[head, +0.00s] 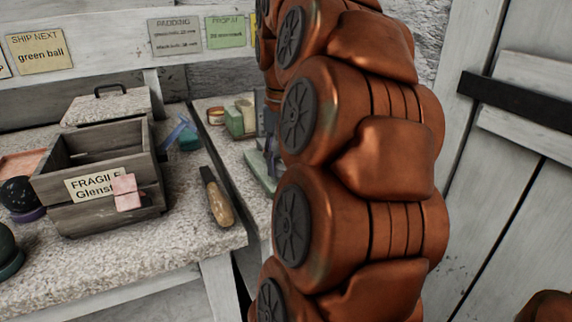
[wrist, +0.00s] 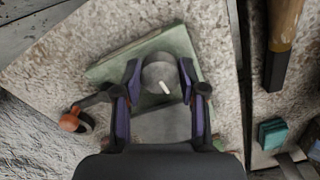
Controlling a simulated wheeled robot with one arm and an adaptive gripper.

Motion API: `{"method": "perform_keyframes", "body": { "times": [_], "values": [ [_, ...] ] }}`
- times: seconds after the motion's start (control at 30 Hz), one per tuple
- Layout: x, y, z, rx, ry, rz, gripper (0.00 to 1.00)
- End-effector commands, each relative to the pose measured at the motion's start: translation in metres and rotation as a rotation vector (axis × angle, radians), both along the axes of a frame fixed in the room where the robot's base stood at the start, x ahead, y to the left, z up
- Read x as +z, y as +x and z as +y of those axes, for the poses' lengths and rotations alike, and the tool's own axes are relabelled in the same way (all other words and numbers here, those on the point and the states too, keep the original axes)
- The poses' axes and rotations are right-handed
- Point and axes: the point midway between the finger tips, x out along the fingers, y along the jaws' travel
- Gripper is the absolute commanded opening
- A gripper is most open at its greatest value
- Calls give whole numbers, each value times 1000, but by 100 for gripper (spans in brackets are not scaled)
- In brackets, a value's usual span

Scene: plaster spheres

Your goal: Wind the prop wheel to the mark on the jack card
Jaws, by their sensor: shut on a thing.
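In the wrist view, my gripper (wrist: 159,66) has its two purple-sided fingers closed on the round grey prop wheel (wrist: 158,72), one finger on each side. A short white pointer mark (wrist: 165,87) shows on the wheel. Below it lies the pale green jack plate (wrist: 125,58), turned at an angle on the stone top. In the head view, the jack (head: 258,168) is mostly hidden behind my copper arm. The green jack card (head: 225,31) hangs on the back rail; its heading seems to read "PROP AT", with small text about 28 mm.
A wooden FRAGILE crate (head: 60,190) with a pink tag stands on the left bench. A wooden-handled tool (head: 217,198) lies at that bench's edge. Green blocks (head: 238,121) stand behind the jack. In the wrist view, an orange-ended item (wrist: 72,122) lies left of the gripper.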

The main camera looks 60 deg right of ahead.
Motion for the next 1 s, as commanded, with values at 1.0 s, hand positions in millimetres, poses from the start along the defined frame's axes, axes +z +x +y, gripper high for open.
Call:
{"method": "perform_keyframes", "body": {
  "times": [1.0],
  "values": [
    [2, -3, -3, -972, -10, 3, 6]
  ]
}}
